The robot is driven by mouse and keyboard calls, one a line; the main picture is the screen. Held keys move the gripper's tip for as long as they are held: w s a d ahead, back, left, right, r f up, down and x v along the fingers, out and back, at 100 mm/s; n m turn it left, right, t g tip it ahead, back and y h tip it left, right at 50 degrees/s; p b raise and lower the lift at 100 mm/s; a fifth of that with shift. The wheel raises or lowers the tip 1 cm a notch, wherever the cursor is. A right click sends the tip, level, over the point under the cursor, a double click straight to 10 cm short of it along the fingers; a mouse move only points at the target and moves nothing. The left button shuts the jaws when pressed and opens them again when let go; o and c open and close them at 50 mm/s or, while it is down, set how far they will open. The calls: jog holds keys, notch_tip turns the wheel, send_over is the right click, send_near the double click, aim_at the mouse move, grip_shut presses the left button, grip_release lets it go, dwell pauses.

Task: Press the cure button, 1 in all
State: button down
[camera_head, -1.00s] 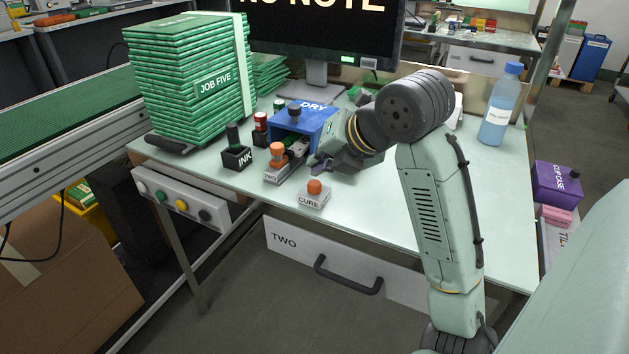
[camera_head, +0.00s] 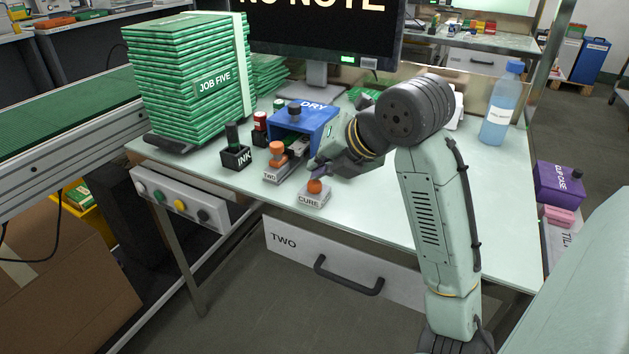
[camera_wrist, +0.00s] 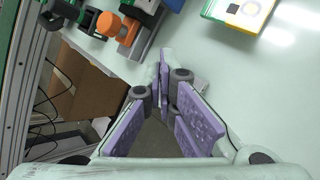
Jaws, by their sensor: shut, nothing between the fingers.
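The cure button (camera_head: 314,187) is an orange dome on a small pale box labelled CURE near the table's front edge. My gripper (camera_head: 318,174) is shut and empty, its fingertips at the top of the orange dome from behind. I cannot tell whether they touch it or whether the dome is pushed in. In the wrist view my gripper (camera_wrist: 163,75) shows purple finger pads drawn together at the tips, and the orange dome is hidden behind them.
A tall green JOB FIVE stack (camera_head: 187,85) is farther left. A blue bottle (camera_head: 500,105) stands at the right. The table's right front is clear.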

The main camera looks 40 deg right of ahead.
jog(key=shift+f+b, duration=0.35)
jog(key=shift+f, duration=0.05)
dwell(0.5)
jog(key=shift+r+p, duration=0.6)
jog(key=shift+r, duration=0.35)
jog(key=shift+r+p, duration=1.7)
jog(key=shift+r, duration=0.85)
jog(key=shift+f, duration=0.1)
